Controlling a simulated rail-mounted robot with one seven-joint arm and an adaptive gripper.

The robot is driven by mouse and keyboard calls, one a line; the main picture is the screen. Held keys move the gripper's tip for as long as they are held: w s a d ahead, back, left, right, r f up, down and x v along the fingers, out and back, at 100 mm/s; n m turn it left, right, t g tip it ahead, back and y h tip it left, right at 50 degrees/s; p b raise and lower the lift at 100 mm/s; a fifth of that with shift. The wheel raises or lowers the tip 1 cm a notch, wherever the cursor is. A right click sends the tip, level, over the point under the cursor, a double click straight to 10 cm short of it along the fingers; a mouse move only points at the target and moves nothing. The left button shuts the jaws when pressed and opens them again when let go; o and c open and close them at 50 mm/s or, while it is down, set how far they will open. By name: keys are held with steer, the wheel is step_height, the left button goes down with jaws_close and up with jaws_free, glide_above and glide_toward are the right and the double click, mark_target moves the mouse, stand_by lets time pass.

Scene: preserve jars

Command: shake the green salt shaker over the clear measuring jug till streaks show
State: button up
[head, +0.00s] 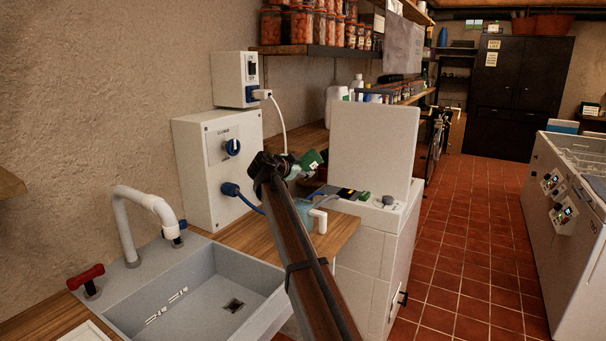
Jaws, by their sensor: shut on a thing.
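The green salt shaker (312,160) is at the end of my gripper (298,166), which is shut on it. The shaker looks tilted and is held above the wooden counter. The measuring jug (305,213), clear with a bluish tint and a pale handle, stands on the counter below the shaker. My arm hides part of the jug. From this view I cannot tell whether the shaker is straight over the jug's mouth. The jug's contents and any streaks are too small to make out.
A grey sink (200,290) with a pale tap (140,215) is at the left. A white wall box (217,160) with a blue plug and cable stands behind the counter. A white machine with a raised lid (372,140) is close on the right. Jars line a shelf above.

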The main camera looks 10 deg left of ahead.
steer(key=shift+f+b, duration=2.2)
steer(key=shift+f, duration=0.75)
